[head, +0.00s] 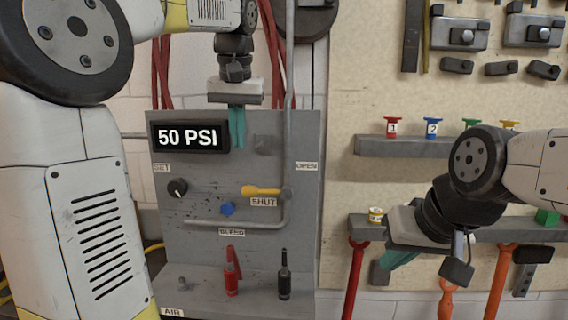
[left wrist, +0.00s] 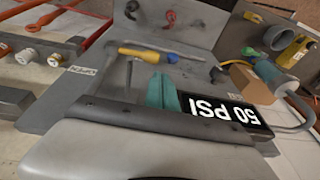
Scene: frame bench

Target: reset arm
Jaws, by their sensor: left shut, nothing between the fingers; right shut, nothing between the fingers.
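My left gripper (head: 237,126) points down in front of the top of the grey panel, just right of the 50 PSI display (head: 188,136). Its teal fingers are shut and empty. In the left wrist view the fingers (left wrist: 163,93) are together beside the display (left wrist: 222,110). My right gripper (head: 398,260) is at the right, in front of the lower shelf, with its teal fingers pointing down and left. It is shut and empty. My right wrist partly hides the lower shelf.
The panel (head: 200,255) carries a yellow lever (head: 262,190) at SHUT, a black knob (head: 178,187), a blue knob (head: 228,208), and a red tool (head: 231,272) and black tool (head: 284,275) on its ledge. A shelf (head: 405,146) with numbered colored pieces is at right.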

